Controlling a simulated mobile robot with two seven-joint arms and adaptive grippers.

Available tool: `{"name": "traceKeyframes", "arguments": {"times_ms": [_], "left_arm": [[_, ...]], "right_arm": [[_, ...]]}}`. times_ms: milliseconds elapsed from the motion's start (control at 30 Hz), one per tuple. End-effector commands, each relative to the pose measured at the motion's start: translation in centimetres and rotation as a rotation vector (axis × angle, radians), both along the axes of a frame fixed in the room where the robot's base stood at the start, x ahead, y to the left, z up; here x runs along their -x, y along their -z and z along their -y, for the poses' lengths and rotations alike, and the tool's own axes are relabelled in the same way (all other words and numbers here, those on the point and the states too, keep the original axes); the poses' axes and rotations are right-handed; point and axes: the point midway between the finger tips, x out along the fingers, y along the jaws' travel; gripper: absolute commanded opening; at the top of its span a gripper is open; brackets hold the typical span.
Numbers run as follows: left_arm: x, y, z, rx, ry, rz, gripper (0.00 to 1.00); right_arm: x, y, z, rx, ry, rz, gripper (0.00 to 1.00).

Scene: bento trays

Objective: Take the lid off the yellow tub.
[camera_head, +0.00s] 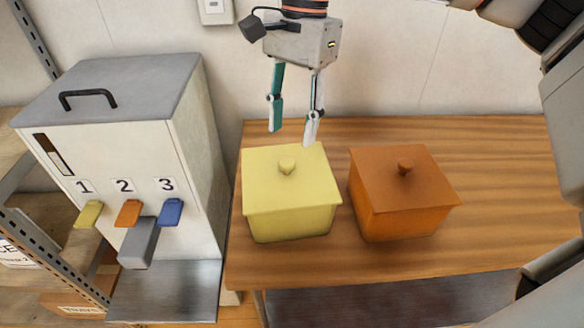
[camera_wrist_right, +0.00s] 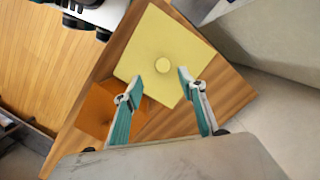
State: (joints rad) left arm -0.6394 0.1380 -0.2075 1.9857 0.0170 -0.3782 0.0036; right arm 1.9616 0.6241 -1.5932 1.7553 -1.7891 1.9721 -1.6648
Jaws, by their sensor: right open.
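The yellow tub (camera_head: 290,224) stands on the wooden table with its lid (camera_head: 262,185) on. My right gripper (camera_head: 293,134) is open and empty, pointing down over the far edge of the lid. My left gripper is not in view.
An orange lidded tub (camera_head: 400,215) stands close to the right of the yellow one. A grey-topped dispenser (camera_head: 130,140) with levers numbered 1 to 3 stands at the left. The wooden table (camera_head: 500,180) is bare to the right of the tubs.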

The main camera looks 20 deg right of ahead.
Motion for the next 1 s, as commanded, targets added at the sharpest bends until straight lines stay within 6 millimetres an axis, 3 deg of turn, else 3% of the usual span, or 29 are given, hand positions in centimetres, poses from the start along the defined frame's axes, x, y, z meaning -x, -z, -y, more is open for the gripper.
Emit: {"name": "traceKeyframes", "arguments": {"times_ms": [367,633,900,1000], "left_arm": [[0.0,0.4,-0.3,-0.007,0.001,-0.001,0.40],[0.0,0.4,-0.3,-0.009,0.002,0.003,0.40],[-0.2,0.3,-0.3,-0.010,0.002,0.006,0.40],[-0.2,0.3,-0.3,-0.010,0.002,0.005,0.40]], "right_arm": [[0.1,3.4,-0.4,0.000,-0.001,-0.005,0.41],[0.1,7.2,-0.9,-0.001,-0.002,-0.004,0.41],[0.1,7.5,-0.9,-0.001,0.000,-0.002,0.41],[0.1,7.5,-0.9,-0.001,0.000,-0.002,0.15]]}}
